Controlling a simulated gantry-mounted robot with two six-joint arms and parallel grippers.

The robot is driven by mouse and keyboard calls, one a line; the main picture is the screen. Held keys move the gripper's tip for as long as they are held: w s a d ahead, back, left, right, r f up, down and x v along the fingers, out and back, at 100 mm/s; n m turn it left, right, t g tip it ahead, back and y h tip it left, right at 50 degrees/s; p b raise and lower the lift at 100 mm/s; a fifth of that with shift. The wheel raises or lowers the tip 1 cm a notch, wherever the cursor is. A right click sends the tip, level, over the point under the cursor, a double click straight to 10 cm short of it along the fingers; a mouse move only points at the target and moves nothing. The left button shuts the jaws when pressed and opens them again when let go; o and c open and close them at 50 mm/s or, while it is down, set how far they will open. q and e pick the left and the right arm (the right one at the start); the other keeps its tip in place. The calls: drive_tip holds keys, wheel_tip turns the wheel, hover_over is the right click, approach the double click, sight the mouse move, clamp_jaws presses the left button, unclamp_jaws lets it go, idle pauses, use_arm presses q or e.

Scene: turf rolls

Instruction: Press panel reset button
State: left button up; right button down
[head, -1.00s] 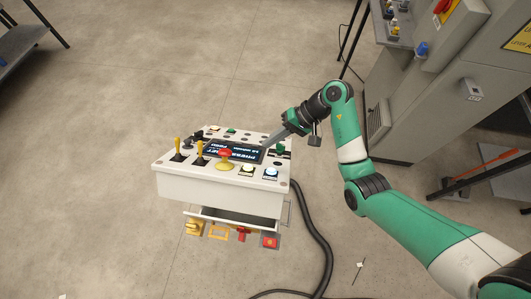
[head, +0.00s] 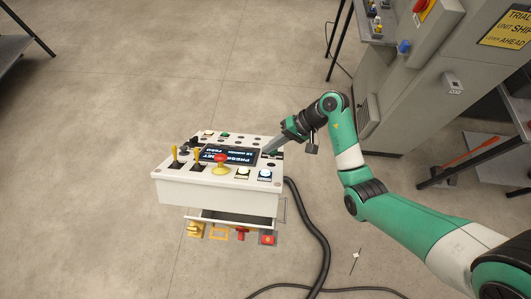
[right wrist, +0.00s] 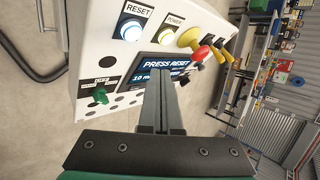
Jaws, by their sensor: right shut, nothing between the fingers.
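The control panel (head: 190,190) is a white box with a dark screen (right wrist: 187,61) that reads "PRESS RESET". The reset button (right wrist: 131,30), round and lit white, sits near the panel's edge under a RESET label in the right wrist view. In the head view the reset button (head: 265,174) is at the panel's front right corner. My right gripper (head: 268,151) is shut and empty, pointing at the panel by the screen's right end, behind the reset button. Its fingers (right wrist: 158,88) overlap the screen in the wrist view; whether they touch the panel is unclear. My left gripper is not seen.
A lit power button (head: 243,174) and a red mushroom button (head: 221,160) sit left of the reset button. Yellow-handled levers (head: 175,155) stand further left. A green knob (right wrist: 99,95) is close to my fingers. A black cable (head: 318,230) runs across the floor.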

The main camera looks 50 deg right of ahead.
sight(265, 173)
drive_tip(key=shift+s+a+f+b, duration=0.2)
drive_tip(key=shift+s+a+f, duration=0.1)
drive_tip(key=shift+a+f, duration=0.25)
drive_tip(key=shift+s+a+f+b, duration=0.2)
drive_tip(key=shift+s+a+f, duration=0.15)
drive_tip(key=shift+f, duration=0.35)
drive_tip(key=shift+s+a+f+b, duration=0.2)
drive_tip(key=shift+s+a+f, duration=0.15)
drive_tip(key=shift+f, duration=0.25)
drive_tip(key=shift+w, duration=0.1)
drive_tip(key=shift+f, duration=0.1)
idle(0.5)
drive_tip(key=shift+s+a+f, duration=0.2)
drive_tip(key=shift+a, duration=0.05)
drive_tip(key=shift+s+a+f+b, duration=0.15)
drive_tip(key=shift+a+f+b, duration=0.05)
drive_tip(key=shift+f+b, duration=0.25)
idle(0.6)
drive_tip(key=shift+r, duration=0.15)
drive_tip(key=shift+w+d+r, duration=0.3)
drive_tip(key=shift+d+r, duration=0.1)
drive_tip(key=shift+r, duration=0.2)
